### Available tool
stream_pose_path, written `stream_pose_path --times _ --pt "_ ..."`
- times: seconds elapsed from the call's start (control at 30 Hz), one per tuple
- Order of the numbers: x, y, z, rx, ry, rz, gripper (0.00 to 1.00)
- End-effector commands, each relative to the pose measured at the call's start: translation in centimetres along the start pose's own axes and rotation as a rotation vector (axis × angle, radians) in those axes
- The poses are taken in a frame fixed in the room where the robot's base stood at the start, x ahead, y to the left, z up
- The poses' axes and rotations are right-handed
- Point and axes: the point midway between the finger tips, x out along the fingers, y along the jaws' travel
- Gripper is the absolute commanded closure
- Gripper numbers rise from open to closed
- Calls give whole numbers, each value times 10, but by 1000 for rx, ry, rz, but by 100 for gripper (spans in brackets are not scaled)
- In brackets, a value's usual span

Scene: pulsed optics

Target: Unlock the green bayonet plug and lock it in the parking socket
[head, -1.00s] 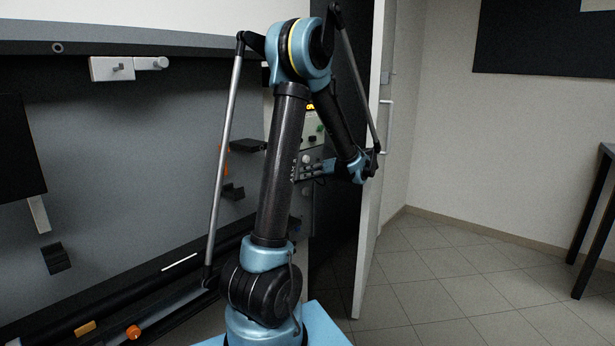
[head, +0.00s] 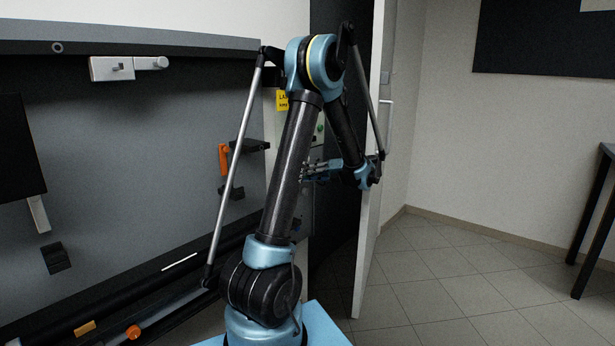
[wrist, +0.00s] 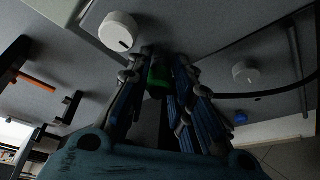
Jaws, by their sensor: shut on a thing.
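My gripper shows in the wrist view (wrist: 160,80) with its fingers around the green plug (wrist: 158,76), shut on it. The fingers partly cover the plug, and I cannot tell whether it is seated in a socket or free of it. In the head view my gripper (head: 308,172) is small and points left towards the panel, partly behind my arm. A green spot (head: 320,127) shows on the panel above it. I cannot identify the parking socket; a pale round fitting (wrist: 245,72) is on the panel right of the gripper.
A white knob (wrist: 118,30) is left of the gripper in the wrist view. A dark cable (wrist: 265,92) runs off to the right. A blue part (wrist: 240,117) is lower right. An orange handle (head: 223,160) and dark brackets (head: 248,146) project from the wall. Open floor lies right.

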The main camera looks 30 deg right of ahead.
Motion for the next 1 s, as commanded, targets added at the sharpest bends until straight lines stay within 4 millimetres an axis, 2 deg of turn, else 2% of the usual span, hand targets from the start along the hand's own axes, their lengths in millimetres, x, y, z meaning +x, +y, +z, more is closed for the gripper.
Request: stream_pose_path --times 0.1,0.37,0.4,0.47,0.8,1.0 --pt "0 -1 1 56 -2 21 100" --pt "0 -1 1 67 -1 25 100" --pt "0 -1 1 66 -1 25 70" --pt "0 -1 1 66 -1 25 57" --pt "0 0 0 56 -1 21 56" --pt "0 2 -1 -98 -1 -43 56"
